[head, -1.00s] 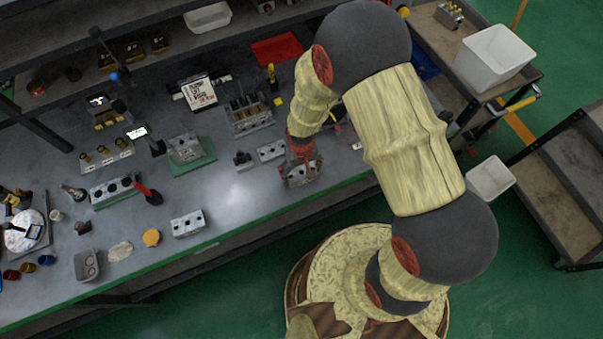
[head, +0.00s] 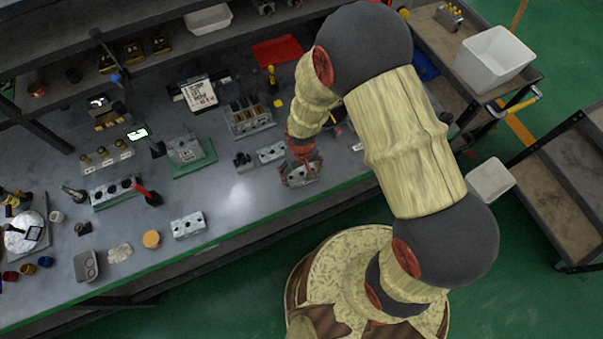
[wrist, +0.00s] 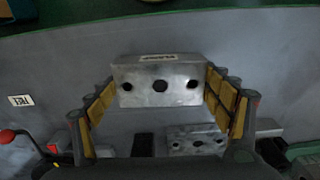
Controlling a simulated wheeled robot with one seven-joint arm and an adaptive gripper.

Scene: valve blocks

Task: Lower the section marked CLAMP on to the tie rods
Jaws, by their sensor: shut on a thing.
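My gripper (head: 301,168) is over the front part of the bench. In the wrist view its yellow-padded fingers (wrist: 162,98) are shut on the two ends of a grey metal section (wrist: 160,72). The section has a row of three dark holes and a small upside-down label, probably CLAMP, too small to read surely. In the head view the held section (head: 300,178) shows below the wrist, partly hidden by the gripper. The upright tie rods (head: 241,106) stand on a grey block (head: 252,126) further back and left of my gripper, apart from it.
A loose holed block (head: 271,152) and a small dark part (head: 243,160) lie between my gripper and the rods. Another holed block (head: 188,225) lies at the front edge. A red tray (head: 277,50) and a yellow-topped bottle (head: 272,78) stand behind the rods.

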